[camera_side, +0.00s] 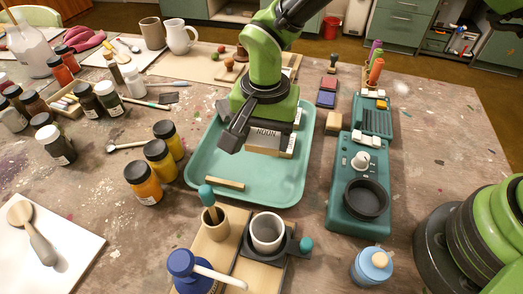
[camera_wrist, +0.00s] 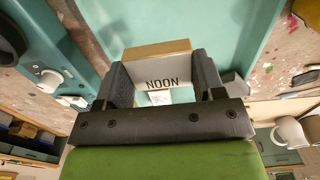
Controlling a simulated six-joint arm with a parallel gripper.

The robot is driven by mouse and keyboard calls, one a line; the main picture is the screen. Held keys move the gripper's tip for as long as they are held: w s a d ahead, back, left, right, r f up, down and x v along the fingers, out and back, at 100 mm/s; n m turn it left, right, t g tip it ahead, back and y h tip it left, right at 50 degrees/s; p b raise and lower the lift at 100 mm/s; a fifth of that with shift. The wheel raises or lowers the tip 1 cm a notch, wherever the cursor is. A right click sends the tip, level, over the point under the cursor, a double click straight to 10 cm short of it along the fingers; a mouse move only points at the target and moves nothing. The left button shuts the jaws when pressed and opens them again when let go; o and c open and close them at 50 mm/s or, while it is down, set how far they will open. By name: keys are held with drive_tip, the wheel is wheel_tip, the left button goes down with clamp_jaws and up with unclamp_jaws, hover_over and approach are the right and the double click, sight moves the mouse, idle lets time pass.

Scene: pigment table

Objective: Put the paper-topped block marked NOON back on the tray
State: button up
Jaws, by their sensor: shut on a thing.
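The block marked NOON (camera_side: 266,133) has a white paper face and a pale wooden edge. My gripper (camera_side: 262,125) is shut on it, and the block is over the right part of the teal tray (camera_side: 214,160). In the wrist view the block (camera_wrist: 158,70) sits between the two dark fingers of my gripper (camera_wrist: 162,82), its lettering readable and its wooden edge toward the tray (camera_wrist: 205,25). Whether its underside touches the tray, I cannot tell. A pale wooden piece with markings (camera_side: 289,148) shows close beside the block, partly hidden.
A thin wooden strip (camera_side: 225,183) lies on the tray's front part. A cup (camera_side: 267,232) and brush holder (camera_side: 215,224) stand in front. The tray's left part is clear.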

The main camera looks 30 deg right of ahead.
sight(264, 169)
wheel_tip(264, 169, down, 7)
idle(0.3)
drive_tip(key=o, duration=1)
drive_tip(key=shift+f, duration=0.1)
wheel_tip(264, 169, up, 13)
drive_tip(key=shift+d+f, duration=0.1)
drive_tip(key=shift+f, duration=0.1)
drive_tip(key=s+d+r+n+t+y, duration=0.1)
drive_tip(key=s+d+r+t, duration=0.1)
drive_tip(key=d+r, duration=0.7)
drive_tip(key=s+d+r+n+t, duration=0.1)
drive_tip(key=s+d+r, duration=0.1)
drive_tip(key=s, duration=0.3)
drive_tip(key=s+d+r+n+t, duration=0.1)
drive_tip(key=s+d+r+t, duration=0.1)
drive_tip(key=s+d+r, duration=0.1)
drive_tip(key=s+d+r+n+t+y, duration=0.1)
drive_tip(key=s+d+r+t, duration=0.1)
drive_tip(key=s, duration=0.6)
drive_tip(key=shift+d+r, duration=0.35)
drive_tip(key=shift+r, duration=0.2)
drive_tip(key=shift+d+r, duration=0.3)
drive_tip(key=shift+r, duration=0.2)
